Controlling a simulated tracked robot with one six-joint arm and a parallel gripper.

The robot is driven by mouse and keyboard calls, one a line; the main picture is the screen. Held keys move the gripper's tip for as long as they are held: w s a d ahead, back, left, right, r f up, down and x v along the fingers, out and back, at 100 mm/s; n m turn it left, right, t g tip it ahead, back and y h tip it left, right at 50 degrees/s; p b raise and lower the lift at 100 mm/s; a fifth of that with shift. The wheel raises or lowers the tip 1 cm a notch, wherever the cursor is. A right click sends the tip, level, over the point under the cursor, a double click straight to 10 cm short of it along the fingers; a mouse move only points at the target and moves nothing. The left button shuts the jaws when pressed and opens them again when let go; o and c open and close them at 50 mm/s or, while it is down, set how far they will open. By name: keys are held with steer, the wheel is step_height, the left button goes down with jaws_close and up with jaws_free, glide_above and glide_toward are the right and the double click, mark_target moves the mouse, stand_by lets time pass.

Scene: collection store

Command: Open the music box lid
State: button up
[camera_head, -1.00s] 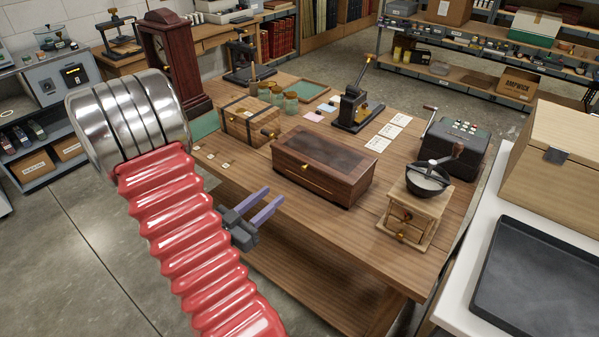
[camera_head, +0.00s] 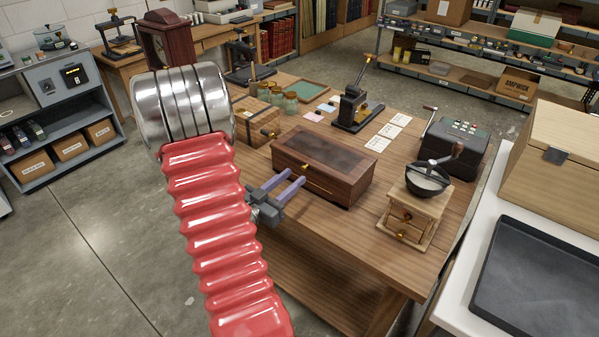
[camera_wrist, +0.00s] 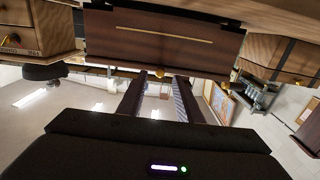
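The music box appears to be the dark brown wooden box (camera_head: 322,172) in the middle of the wooden table, its lid closed. A small brass knob (camera_head: 305,166) sits at its front edge. My gripper (camera_head: 294,177) is in front of the box, its two purple fingers open and empty, pointing at the front. In the wrist view, which is upside down, the box front (camera_wrist: 165,42) is above and the brass knob (camera_wrist: 160,72) lies between the directions of the two fingertips (camera_wrist: 160,78). I cannot tell whether the fingers touch the box.
A coffee grinder (camera_head: 412,215) stands to the right and a strapped wooden chest (camera_head: 250,125) to the left. A black press (camera_head: 352,108), cards (camera_head: 378,143) and a dark keyed machine (camera_head: 452,145) are behind. A white table with a black tray (camera_head: 540,275) is at the right.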

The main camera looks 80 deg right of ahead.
mark_target(303, 170)
steer(key=shift+x, duration=2.2)
jaws_close()
steer(key=shift+s, duration=0.1)
